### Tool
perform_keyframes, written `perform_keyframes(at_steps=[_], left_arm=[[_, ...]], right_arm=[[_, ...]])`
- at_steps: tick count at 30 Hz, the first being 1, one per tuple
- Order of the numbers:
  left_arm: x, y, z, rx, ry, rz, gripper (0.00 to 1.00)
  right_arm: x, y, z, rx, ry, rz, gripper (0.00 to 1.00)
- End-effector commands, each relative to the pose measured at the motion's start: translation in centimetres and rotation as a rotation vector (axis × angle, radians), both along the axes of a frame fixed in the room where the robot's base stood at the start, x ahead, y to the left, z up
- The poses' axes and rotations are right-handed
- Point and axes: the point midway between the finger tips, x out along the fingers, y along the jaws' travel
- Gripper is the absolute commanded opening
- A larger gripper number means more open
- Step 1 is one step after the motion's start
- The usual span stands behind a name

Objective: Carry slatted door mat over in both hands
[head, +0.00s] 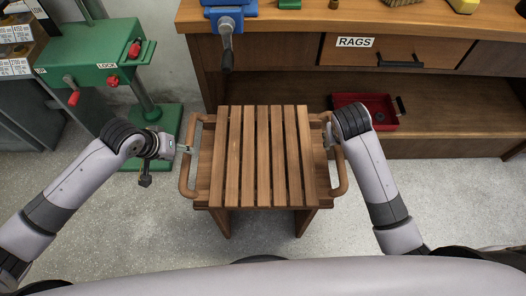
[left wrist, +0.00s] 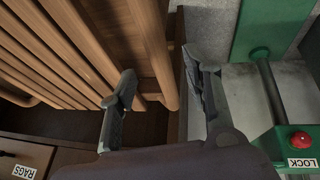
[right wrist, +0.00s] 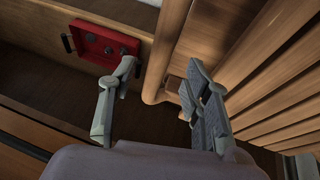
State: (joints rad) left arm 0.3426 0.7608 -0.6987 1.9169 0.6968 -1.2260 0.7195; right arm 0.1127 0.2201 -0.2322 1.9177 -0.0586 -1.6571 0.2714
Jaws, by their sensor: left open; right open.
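The slatted door mat (head: 248,150) is brown wood and lies flat on a wooden stand (head: 223,222). It has a rounded side handle at the left (head: 184,180) and one at the right (head: 341,178). My left gripper (head: 184,149) is open at the left handle; in the left wrist view the handle bar (left wrist: 154,45) runs between its spread fingers. My right gripper (head: 328,135) is open at the right handle, partly hidden by its own wrist. In the right wrist view the handle bar (right wrist: 163,60) lies between the fingers, with gaps to both.
A wooden workbench (head: 460,22) with a RAGS drawer (head: 345,55) stands behind. A red tray (head: 378,100) sits on its lower shelf. A green machine (head: 95,62) with a LOCK label stands at left. A blue vise (head: 232,14) is on the bench. Concrete floor is open in front.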

Motion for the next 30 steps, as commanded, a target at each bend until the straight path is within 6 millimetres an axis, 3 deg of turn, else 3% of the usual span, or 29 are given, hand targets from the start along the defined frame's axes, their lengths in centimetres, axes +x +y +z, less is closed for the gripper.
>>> perform_keyframes(at_steps=[6, 12, 23, 30], left_arm=[[1.4, -0.8, -3.5, 0.000, 0.001, 0.000, 0.45], [2.1, -1.2, -5.2, -0.001, 0.000, 0.001, 0.45], [2.3, -1.3, -5.6, 0.000, 0.000, -0.001, 0.45], [2.2, -1.3, -5.5, 0.000, 0.000, 0.000, 0.30]], right_arm=[[1.4, -0.8, -3.5, 0.000, 0.003, -0.001, 0.45], [2.1, -1.2, -5.2, 0.000, 0.001, 0.000, 0.45], [2.3, -1.3, -5.5, 0.000, -0.001, 0.000, 0.45], [2.3, -1.3, -5.5, 0.000, -0.001, 0.000, 0.30]])
